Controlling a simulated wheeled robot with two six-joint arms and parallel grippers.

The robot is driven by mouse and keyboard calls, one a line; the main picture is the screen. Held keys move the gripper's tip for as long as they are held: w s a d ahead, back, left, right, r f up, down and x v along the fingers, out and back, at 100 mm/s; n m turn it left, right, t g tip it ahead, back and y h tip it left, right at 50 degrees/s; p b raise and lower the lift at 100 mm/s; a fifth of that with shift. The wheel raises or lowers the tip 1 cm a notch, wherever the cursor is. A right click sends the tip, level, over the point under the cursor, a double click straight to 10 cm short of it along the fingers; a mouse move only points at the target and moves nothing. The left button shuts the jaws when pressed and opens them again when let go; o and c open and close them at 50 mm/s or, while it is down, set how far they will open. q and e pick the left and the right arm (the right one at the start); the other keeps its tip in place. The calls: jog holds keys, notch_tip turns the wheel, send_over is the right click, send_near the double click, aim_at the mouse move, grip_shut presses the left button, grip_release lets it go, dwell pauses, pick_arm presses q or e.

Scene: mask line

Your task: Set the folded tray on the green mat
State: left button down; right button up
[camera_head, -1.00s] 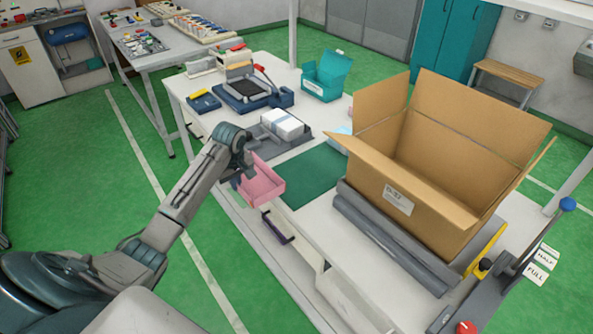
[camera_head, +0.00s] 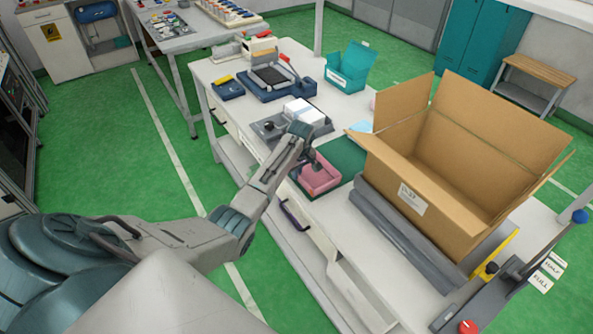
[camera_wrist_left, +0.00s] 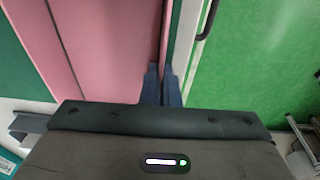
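The pink folded tray (camera_head: 321,182) is an open box, upright, over the front part of the green mat (camera_head: 346,155) in the head view. I cannot tell whether its base touches the mat. My left gripper (camera_head: 304,170) is at the tray's near left wall. In the left wrist view the pink tray (camera_wrist_left: 105,50) fills the upper left, and its side wall runs down between my dark fingertips (camera_wrist_left: 163,88), which are closed on it. A strip of the mat (camera_wrist_left: 14,70) shows at the left there. My right gripper is out of view.
A large open cardboard box (camera_head: 425,185) and grey rolls (camera_head: 405,235) stand right of the mat. A grey holder with white sheets (camera_head: 303,112) lies behind it. A teal box (camera_head: 348,68) and a blue device (camera_head: 270,80) are farther back. A dark drawer handle (camera_head: 293,214) is below the table edge.

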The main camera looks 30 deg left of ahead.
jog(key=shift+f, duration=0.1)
pick_arm(q)
jog(key=c, duration=1.7)
grip_release()
jog(key=shift+f, duration=0.1)
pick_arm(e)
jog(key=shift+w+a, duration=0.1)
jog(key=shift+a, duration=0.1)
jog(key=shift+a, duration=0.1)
